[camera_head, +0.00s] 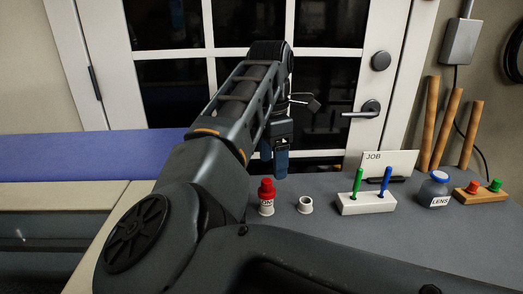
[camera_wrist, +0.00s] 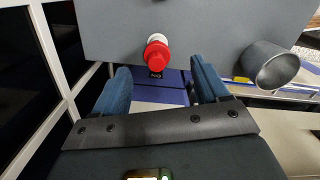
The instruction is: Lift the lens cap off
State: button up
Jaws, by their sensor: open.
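The jar labelled LENS (camera_head: 437,193) stands upright on the grey table at the right in the head view, with its blue cap (camera_head: 440,176) on top. My gripper (camera_head: 273,160) hangs in the air above the table near the middle, well to the left of the jar. Its blue fingers point down. In the wrist view the fingers are apart, with nothing held between them. The jar cannot be made out in the wrist view.
A red-topped white bottle (camera_head: 266,195) stands below my gripper and shows in the wrist view (camera_wrist: 157,55). A small white cup (camera_head: 305,205) is beside it. A white pen block (camera_head: 366,202), JOB card (camera_head: 391,162) and wooden button block (camera_head: 482,193) stand near the jar.

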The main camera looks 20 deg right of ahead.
aim_at(266, 181)
jog(key=shift+w+a+r, duration=0.2)
jog(key=shift+w+a, duration=0.1)
jog(key=shift+a, duration=0.25)
jog(key=shift+w+a+f, duration=0.1)
jog(key=shift+a+f, duration=0.05)
jog(key=shift+f, duration=3.65)
jog(key=c, duration=1.3)
